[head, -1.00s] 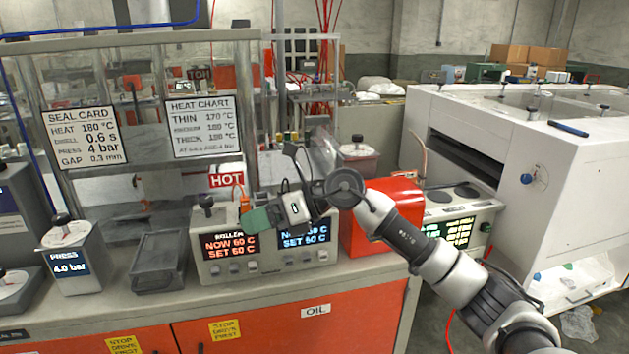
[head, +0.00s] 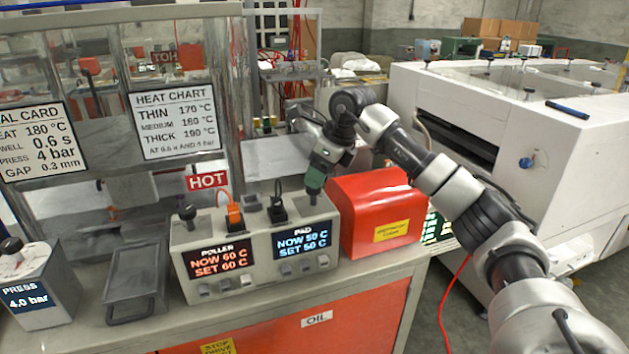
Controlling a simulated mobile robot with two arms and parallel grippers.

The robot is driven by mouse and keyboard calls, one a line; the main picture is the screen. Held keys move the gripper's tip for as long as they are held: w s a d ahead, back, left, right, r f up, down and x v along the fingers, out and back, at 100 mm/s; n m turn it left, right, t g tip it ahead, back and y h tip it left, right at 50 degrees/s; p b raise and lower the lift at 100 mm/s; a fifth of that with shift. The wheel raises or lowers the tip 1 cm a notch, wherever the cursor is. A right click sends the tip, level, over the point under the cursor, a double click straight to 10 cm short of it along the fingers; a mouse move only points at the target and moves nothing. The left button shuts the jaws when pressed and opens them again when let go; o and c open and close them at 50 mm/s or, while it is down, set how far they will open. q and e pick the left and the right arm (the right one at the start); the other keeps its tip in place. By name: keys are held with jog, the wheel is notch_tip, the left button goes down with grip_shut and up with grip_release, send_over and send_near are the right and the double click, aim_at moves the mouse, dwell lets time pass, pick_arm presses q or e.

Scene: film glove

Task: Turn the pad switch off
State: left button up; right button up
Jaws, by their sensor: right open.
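The grey heater control box (head: 180,262) stands on the bench with two displays. The PAD display (head: 302,242) on its right half is lit blue and reads NOW 50 C, SET 50 C. The ROLLER display (head: 220,260) on the left half is lit red and reads NOW 60 C, SET 60 C. My right gripper (head: 316,184), with green fingers, is open and points down over the top right of the box. A dark stem shows just under its fingertips; I cannot tell whether they touch it. The pad switch is largely hidden there. My left gripper is out of view.
An orange plug (head: 234,213) and a black plug (head: 278,212) stand on top of the box, with a black knob (head: 187,214) at its left. A red cover (head: 372,205) stands close on the right. A grey tray (head: 135,295) lies left.

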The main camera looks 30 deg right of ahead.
aim_at(313, 195)
jog(key=x, duration=0.3)
jog(key=shift+a+f, duration=0.1)
jog(key=shift+f, duration=0.1)
jog(key=shift+w+f, duration=0.1)
jog(key=shift+w, duration=0.05)
jog(key=shift+c, duration=0.8)
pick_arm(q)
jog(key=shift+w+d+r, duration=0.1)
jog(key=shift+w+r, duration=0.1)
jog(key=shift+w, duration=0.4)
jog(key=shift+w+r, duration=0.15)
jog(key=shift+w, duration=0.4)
pick_arm(e)
jog(key=c, duration=0.7)
